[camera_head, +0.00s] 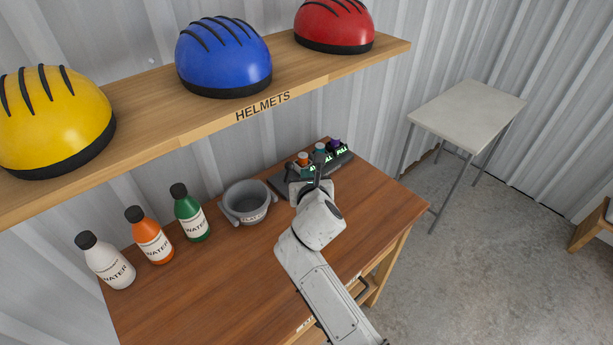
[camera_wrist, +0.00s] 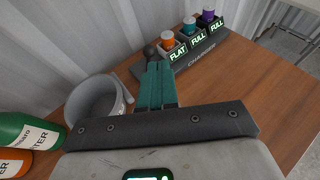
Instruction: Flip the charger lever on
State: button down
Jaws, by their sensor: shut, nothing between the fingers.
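The dark charger (camera_wrist: 204,57) lies at the far end of the wooden bench, against the wall; it also shows in the head view (camera_head: 345,164). It holds an orange battery (camera_wrist: 168,41) above a FLAT label, and a teal battery (camera_wrist: 189,26) and a purple battery (camera_wrist: 208,17) above FULL labels. A black ball knob, seemingly the lever's (camera_wrist: 150,50), stands at the charger's left end. My gripper (camera_wrist: 158,68) is shut and empty, its teal fingertips just in front of the knob. I cannot tell whether they touch. In the head view my arm hides part of the charger.
A grey pot (camera_head: 248,202) stands left of the charger, close to my gripper. White, orange and green bottles (camera_head: 192,220) stand farther left. A helmet shelf (camera_head: 150,105) overhangs the bench's back. Bare bench top (camera_head: 215,290) lies in front. A pale side table (camera_head: 470,112) stands right.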

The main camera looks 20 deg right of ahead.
jog(key=shift+f, duration=0.1)
dwell(0.3)
jog(key=s+d+f+m+g+b, duration=0.1)
jog(key=s+d+f+m+g, duration=0.1)
jog(key=s+f+m, duration=0.2)
jog(key=s+d+f+m+g, duration=0.2)
jog(key=s+f+m, duration=0.2)
jog(key=s+m, duration=0.3)
jog(key=s+d+f+m+g+b, duration=0.1)
jog(key=s+d+f+m+g, duration=0.1)
jog(key=s+f+m, duration=0.3)
jog(key=shift+s+d+m+b, duration=0.1)
jog(key=shift+s+m+b, duration=0.25)
jog(key=shift+s, duration=1.15)
jog(key=s+f+m+g+y+b, duration=0.1)
jog(key=s+f+m+g, duration=0.1)
jog(key=s+m, duration=0.6)
jog(key=s+a+f+m+g+y+b, duration=0.1)
jog(key=s+m+g, duration=0.3)
jog(key=s+m, duration=0.5)
jog(key=s+f+y, duration=0.1)
jog(key=s, duration=0.6)
jog(key=shift+s+y, duration=0.3)
jog(key=shift+s, duration=0.1)
